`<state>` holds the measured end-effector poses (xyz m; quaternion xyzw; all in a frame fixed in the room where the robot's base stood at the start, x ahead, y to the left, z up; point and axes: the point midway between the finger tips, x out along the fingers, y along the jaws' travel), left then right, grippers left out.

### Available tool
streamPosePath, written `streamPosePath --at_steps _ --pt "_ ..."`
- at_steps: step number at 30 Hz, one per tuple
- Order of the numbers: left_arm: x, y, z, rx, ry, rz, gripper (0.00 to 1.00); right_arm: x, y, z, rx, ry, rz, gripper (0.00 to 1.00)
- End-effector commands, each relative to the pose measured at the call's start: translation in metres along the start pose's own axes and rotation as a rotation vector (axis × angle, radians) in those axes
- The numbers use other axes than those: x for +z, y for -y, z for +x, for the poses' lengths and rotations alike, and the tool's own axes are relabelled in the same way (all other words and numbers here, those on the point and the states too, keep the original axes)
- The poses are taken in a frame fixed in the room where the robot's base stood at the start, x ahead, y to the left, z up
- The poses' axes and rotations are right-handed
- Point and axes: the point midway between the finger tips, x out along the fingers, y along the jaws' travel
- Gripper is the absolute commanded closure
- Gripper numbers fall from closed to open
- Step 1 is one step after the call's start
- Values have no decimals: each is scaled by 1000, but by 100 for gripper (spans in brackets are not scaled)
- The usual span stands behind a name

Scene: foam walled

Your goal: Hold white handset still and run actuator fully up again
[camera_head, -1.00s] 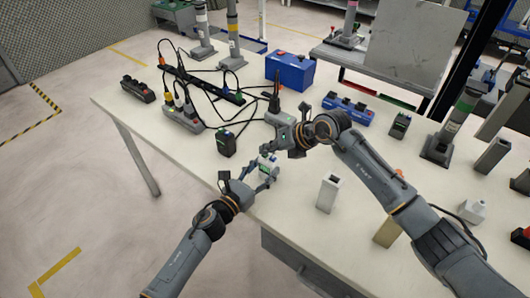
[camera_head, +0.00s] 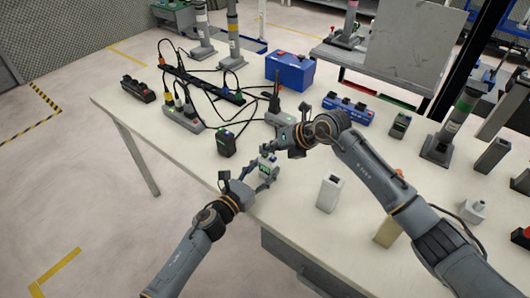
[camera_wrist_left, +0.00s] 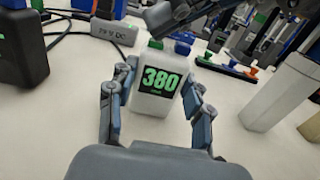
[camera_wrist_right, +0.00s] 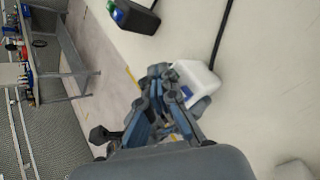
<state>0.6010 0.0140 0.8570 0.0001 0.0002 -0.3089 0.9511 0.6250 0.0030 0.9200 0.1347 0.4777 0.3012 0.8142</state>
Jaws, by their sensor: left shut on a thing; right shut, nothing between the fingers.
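The white handset (camera_wrist_left: 157,85) stands upright between the fingers of my left gripper (camera_wrist_left: 155,108), which is shut on its sides. Its display reads 380 in green. Green and blue buttons show on its top. The handset (camera_head: 268,168) is near the table's front edge in the head view. My right gripper (camera_wrist_right: 160,80) is shut and empty, its tips close beside the handset's top; I cannot tell whether they touch a button. A grey column with a green band (camera_head: 464,112) stands at the right; I cannot tell which column is the actuator.
A dark box (camera_head: 226,143) and a grey power strip (camera_head: 183,118) with cables lie behind the handset. A blue case (camera_head: 290,70) is at the back. A pale upright block (camera_head: 329,192) stands right of the handset. Bare table lies between them.

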Motion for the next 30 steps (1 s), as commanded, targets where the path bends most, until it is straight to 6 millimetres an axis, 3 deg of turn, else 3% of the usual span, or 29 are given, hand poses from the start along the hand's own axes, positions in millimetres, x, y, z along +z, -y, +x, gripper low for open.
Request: streamPosePath --at_steps 30 --pt "0 0 0 0 0 0 85 14 -14 -19 0 2 -1 100"
